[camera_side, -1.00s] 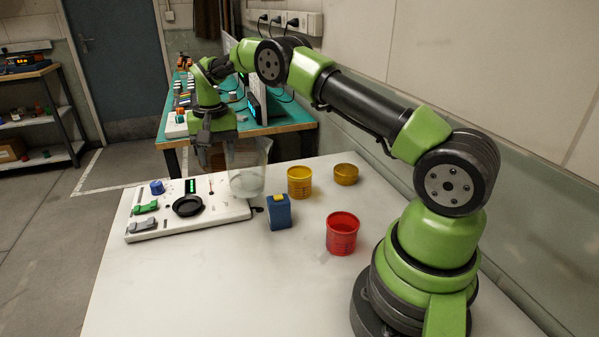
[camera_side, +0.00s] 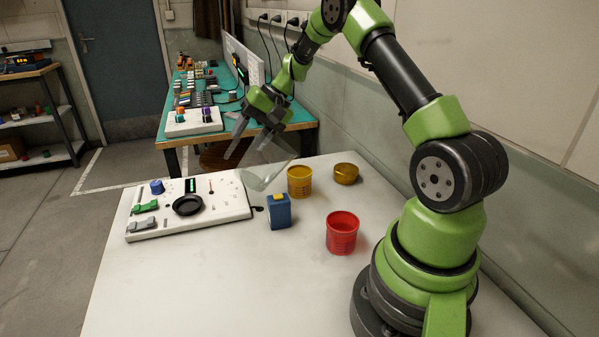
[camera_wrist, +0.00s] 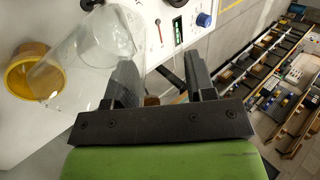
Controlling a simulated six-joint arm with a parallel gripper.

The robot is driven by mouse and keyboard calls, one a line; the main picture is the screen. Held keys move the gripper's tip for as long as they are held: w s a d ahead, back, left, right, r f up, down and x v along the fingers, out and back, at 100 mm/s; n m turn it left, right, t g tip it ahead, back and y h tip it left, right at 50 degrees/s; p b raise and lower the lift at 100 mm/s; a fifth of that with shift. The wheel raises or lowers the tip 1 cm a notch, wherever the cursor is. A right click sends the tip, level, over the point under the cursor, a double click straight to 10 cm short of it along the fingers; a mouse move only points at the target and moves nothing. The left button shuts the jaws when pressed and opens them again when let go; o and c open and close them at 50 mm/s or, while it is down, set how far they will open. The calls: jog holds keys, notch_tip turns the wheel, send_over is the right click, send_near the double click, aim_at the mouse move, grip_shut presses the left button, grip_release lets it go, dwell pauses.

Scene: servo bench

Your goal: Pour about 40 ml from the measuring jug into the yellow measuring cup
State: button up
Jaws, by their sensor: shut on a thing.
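The clear measuring jug (camera_side: 270,170) hangs tilted in the side view, its mouth toward the yellow measuring cup (camera_side: 299,181). A pale patch that looks like liquid shows low in it. My gripper (camera_side: 246,150) is shut on the jug, behind and left of it; the exact grip is hard to see. The yellow cup stands upright on the table. In the wrist view the jug (camera_wrist: 82,68) reaches left over the edge of the yellow cup (camera_wrist: 22,75), between the cup and my gripper (camera_wrist: 158,78). I cannot make out a stream or the cup's fill level.
A red cup (camera_side: 341,233) stands to the front right, and a low amber dish (camera_side: 346,173) right of the yellow cup. A blue block with a yellow top (camera_side: 279,211) is in front. A white panel (camera_side: 150,223) lies left. The front table is clear.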

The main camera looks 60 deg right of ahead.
jog(key=shift+s+d+r+t+y, duration=0.4)
jog(key=shift+d+r, duration=0.05)
jog(key=shift+r, duration=0.2)
jog(key=shift+s+d+f+t+y, duration=0.15)
jog(key=shift+s+d+t+y, duration=0.25)
jog(key=shift+t+y, duration=0.15)
jog(key=shift+s+d+r+t+y, duration=0.3)
jog(key=shift+r+t+y, duration=0.1)
jog(key=shift+t+y, duration=0.05)
jog(key=shift+s+d+r, duration=0.2)
jog(key=shift+r, duration=0.05)
jog(key=shift+s+d+f+t+y+p, duration=0.25)
jog(key=shift+s+d+t+y+p, duration=0.15)
jog(key=shift+t+y+p, duration=0.3)
jog(key=shift+w+a, duration=0.25)
dwell(0.5)
jog(key=shift+s+d+t+y+p, duration=0.2)
jog(key=shift+t+y+p, duration=0.15)
jog(key=shift+p, duration=0.45)
dwell(1.3)
